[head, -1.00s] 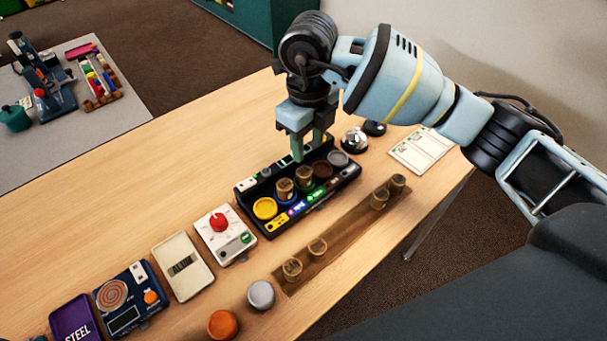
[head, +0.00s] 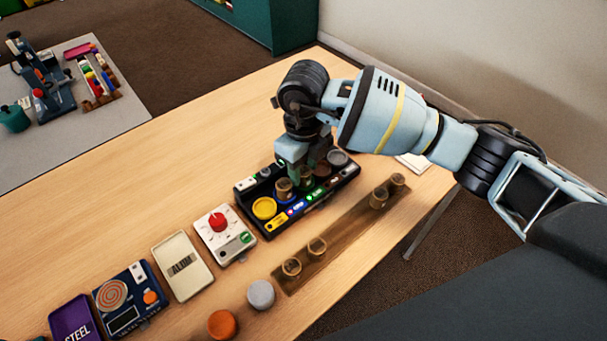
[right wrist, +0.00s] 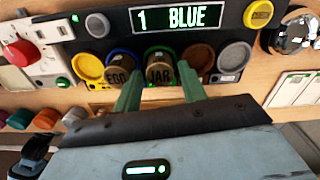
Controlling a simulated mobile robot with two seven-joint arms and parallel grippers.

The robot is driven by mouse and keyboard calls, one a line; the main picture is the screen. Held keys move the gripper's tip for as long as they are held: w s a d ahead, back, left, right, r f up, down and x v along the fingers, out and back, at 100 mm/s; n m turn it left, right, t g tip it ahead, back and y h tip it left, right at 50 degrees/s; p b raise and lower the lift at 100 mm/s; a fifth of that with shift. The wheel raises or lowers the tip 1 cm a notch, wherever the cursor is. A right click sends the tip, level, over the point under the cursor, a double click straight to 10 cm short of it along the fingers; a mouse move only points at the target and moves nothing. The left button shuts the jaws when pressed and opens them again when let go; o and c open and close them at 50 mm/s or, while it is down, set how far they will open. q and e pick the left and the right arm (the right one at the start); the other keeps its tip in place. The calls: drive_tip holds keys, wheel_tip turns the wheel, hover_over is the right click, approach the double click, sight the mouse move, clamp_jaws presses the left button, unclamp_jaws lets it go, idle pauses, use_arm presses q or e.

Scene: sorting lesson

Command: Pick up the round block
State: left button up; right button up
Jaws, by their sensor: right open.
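My right gripper (head: 300,180) is open over the black sorting tray (head: 249,216). In the right wrist view, its green fingers (right wrist: 160,92) stand on either side of a round brown block marked JAR (right wrist: 159,69), with no clear grip on it. This block sits in a green-rimmed well. A second round block with dark lettering (right wrist: 119,70) sits just left of it in a blue-rimmed well; it also shows in the head view (head: 284,187). The gripper mostly hides the JAR block in the head view. My left gripper is not in view.
The tray's display (right wrist: 180,18) reads "1 BLUE". A wooden strip (head: 345,228) with several round pieces lies in front. Grey (head: 261,294) and orange (head: 221,324) round pieces stand nearer. A red-knob box (head: 220,232) is left of the tray.

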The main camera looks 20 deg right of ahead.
sight(304, 172)
drive_tip(key=shift+c, duration=0.2)
drive_tip(key=c, duration=0.7)
drive_tip(key=shift+r, duration=0.15)
wheel_tip(304, 172, up, 10)
drive_tip(key=shift+s+f, duration=0.1)
drive_tip(key=shift+f, duration=0.05)
